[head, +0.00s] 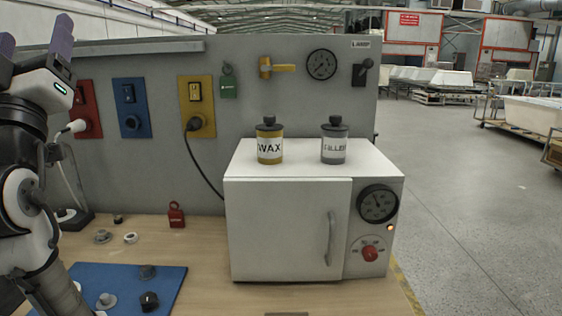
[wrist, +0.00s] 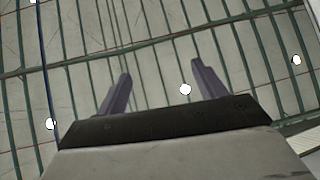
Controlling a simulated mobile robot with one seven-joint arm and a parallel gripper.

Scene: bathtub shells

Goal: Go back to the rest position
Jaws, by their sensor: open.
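My gripper is at the top left in the head view, raised beside the grey panel, with its purple fingers (head: 59,38) pointing up. In the wrist view my gripper (wrist: 160,80) has its two fingers spread apart. Nothing is between them. Behind the fingers the wrist view shows only a ceiling with green bars and round white lamps (wrist: 185,89). The gripper is well clear of the worktop and touches nothing that I can see.
A white oven (head: 285,225) stands on the wooden worktop (head: 200,255), with a WAX jar (head: 269,146) and a grey jar (head: 334,146) on top. A blue mat (head: 120,285) with small parts lies at front left. The grey panel (head: 290,95) carries sockets and a gauge.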

